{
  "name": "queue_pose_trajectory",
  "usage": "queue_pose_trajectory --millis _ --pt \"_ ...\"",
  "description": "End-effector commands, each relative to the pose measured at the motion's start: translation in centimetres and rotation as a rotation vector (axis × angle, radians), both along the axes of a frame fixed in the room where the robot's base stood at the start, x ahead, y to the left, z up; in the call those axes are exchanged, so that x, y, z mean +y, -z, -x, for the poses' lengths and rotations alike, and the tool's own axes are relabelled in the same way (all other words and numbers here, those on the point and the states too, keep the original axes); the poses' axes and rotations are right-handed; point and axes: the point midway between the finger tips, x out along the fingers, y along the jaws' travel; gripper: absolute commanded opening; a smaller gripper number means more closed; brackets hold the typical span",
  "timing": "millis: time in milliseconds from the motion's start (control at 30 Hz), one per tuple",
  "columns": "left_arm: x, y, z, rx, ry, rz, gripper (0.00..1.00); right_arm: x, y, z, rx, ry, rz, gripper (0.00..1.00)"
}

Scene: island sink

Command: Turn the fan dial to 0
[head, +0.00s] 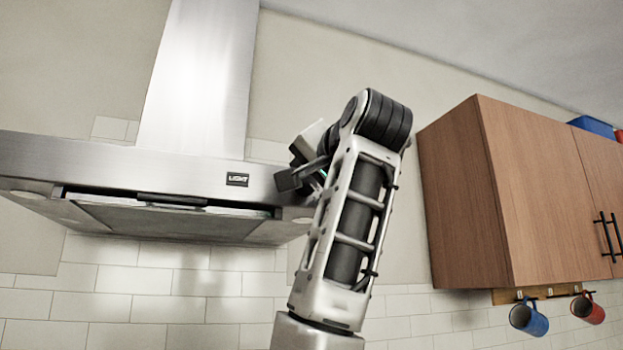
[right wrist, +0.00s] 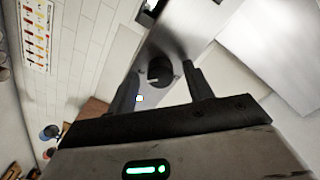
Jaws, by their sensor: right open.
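The fan dial is a round black knob (right wrist: 160,71) on the steel front of the range hood, seen in the right wrist view. It lies just beyond and between the two dark fingers of my right gripper (right wrist: 160,85), which is open with nothing between its fingers that I can see touching. In the head view the range hood (head: 130,165) fills the left side, and my right gripper (head: 288,180) is at the right end of its front panel. My arm and gripper hide the dial there. The dial's setting cannot be read. My left gripper is not in view.
A wooden wall cabinet (head: 520,190) hangs to the right of my arm. A blue mug (head: 528,318) and a red mug (head: 588,308) hang below it.

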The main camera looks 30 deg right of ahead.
Motion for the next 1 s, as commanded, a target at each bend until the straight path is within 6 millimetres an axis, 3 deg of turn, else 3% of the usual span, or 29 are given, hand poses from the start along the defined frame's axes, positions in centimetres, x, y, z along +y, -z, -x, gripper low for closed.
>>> queue_pose_trajectory --millis 33,167,200,567,1000 --pt "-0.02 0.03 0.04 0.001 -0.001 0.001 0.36 -0.01 0.00 0.01 0.000 0.000 0.000 0.46" --pt "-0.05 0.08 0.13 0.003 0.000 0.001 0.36 -0.01 0.00 0.03 0.000 0.000 0.000 0.10" --pt "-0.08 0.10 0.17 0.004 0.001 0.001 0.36 -0.01 -0.01 0.04 0.001 0.001 0.000 0.06" --pt "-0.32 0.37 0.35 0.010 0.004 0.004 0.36 -0.07 0.05 0.09 0.011 0.002 0.045 0.07" --pt "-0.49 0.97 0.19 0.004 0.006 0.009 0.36 -0.13 0.13 0.14 0.088 0.003 0.366 0.07"
